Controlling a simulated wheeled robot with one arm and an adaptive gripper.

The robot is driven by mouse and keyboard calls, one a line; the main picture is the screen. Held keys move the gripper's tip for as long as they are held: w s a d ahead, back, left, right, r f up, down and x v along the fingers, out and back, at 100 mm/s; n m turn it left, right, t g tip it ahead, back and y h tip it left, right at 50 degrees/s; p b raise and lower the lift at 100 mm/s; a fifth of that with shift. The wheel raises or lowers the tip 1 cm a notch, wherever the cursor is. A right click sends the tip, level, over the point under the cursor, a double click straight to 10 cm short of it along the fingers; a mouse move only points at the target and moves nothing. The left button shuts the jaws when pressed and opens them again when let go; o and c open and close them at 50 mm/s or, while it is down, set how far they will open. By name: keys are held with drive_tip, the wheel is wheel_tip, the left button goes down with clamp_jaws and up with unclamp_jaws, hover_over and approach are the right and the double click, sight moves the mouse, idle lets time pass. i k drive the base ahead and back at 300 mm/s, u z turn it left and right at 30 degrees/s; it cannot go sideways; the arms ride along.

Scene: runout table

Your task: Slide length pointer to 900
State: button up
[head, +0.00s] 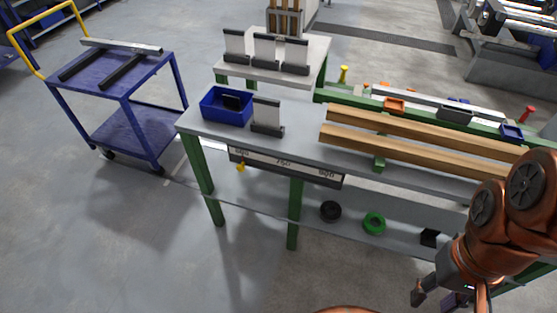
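A length scale (262,160) with a pale strip and dark numbers runs along the front edge of the grey-topped table. Its middle label looks like 750; the end labels are too small to read surely. A small yellow pointer (241,167) hangs at the scale's lower edge, under the left label. My gripper (437,299) is at the bottom right, well right of the scale and apart from the pointer. One dark finger shows; the rest is partly hidden by my arm and the frame edge, so its opening is unclear.
A blue bin (227,106) and a card holder (267,117) stand on the table's left end. Two wooden beams (425,140) lie on the right. The lower shelf holds a black ring (330,211) and a green ring (374,222). A blue cart (115,85) stands left. Floor in front is clear.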

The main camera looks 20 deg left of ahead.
sight(240, 168)
drive_tip(key=u, duration=1.45)
